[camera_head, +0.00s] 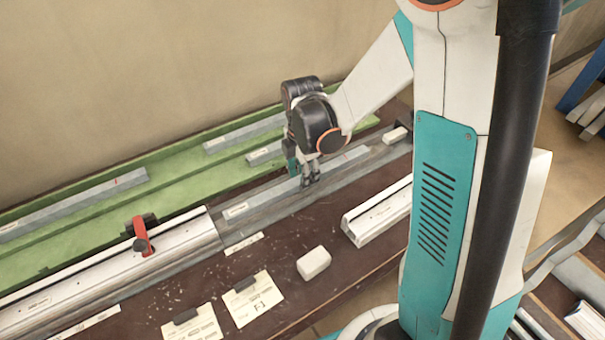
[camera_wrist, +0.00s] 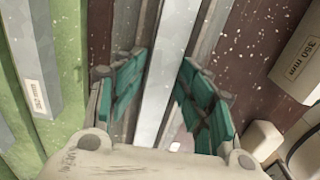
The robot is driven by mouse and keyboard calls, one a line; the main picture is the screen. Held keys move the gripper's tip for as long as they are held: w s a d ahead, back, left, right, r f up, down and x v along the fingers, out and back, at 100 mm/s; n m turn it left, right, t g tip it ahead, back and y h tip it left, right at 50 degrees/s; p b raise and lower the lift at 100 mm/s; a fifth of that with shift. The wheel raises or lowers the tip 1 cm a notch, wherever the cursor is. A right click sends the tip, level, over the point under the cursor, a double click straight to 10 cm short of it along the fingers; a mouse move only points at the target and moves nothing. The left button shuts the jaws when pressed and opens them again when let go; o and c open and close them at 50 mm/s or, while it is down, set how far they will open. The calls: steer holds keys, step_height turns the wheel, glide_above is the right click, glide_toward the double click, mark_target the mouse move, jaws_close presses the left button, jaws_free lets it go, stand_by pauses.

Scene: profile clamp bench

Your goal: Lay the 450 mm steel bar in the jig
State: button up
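A long grey steel bar (camera_head: 264,202) lies along the grey jig channel (camera_head: 234,236) on the brown bench, a white label near its left end. The label is too small to read. My gripper (camera_head: 310,180) is low over the bar's middle, pointing down. In the wrist view, the bar (camera_wrist: 160,70) runs lengthwise between the two green-padded fingers of my gripper (camera_wrist: 165,66). The fingers stand apart, one on each side, with narrow gaps at the tips. The bar's contact with the channel floor is hidden.
A red-handled clamp (camera_head: 141,236) sits over a pale profile at left. A green rack (camera_head: 185,192) behind holds several grey bars. A short profile (camera_head: 378,211), a white block (camera_head: 313,263) and paper cards (camera_head: 253,298) lie in front. A label reading 350 mm (camera_wrist: 298,62) shows at right.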

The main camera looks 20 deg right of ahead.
step_height(320, 180, up, 12)
steer(key=p, duration=0.4)
steer(key=s+r+m+t, duration=0.7)
steer(key=s+r+m, duration=0.4)
steer(key=m, duration=0.9)
steer(key=s, duration=0.3)
steer(key=shift+s+r, duration=0.15)
steer(key=shift+s, duration=0.1)
steer(key=shift+d, duration=0.1)
